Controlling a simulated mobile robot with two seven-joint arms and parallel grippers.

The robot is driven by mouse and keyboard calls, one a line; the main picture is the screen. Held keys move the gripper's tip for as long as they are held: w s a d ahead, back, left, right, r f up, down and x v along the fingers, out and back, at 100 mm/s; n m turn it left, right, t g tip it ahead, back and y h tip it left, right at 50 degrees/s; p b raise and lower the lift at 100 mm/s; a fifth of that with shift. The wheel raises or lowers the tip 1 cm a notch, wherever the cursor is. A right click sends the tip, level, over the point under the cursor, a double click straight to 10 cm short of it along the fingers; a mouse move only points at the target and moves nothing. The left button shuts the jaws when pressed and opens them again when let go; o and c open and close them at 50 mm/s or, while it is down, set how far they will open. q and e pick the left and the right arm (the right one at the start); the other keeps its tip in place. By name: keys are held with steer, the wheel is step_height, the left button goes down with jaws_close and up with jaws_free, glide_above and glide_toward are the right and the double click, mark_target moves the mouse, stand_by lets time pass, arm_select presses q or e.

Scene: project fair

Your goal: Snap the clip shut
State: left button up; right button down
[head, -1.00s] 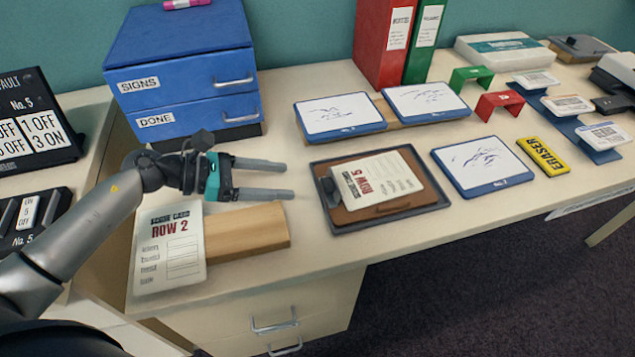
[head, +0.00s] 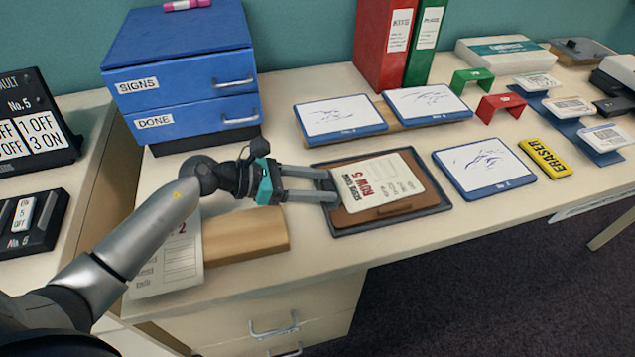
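A brown clipboard (head: 415,199) lies in a dark tray (head: 446,204) at the middle of the desk. A white card reading ROW 5 (head: 390,177) lies on the clipboard. The dark clip (head: 328,185) is at the clipboard's left end, mostly hidden by my fingers; I cannot tell whether it is up or down. My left gripper (head: 332,184) comes in from the left, its two grey fingers apart, with the tips at the clip's two sides. Contact is not clear. My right gripper is not in view.
A wooden block (head: 250,235) and a ROW 2 card (head: 165,268) lie near the front edge, the card partly behind my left arm. Blue drawers (head: 180,70) stand behind. Whiteboards (head: 485,168) and a yellow eraser (head: 544,157) lie to the right.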

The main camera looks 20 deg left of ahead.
arm_select(q)
jaws_close()
stand_by(0.4)
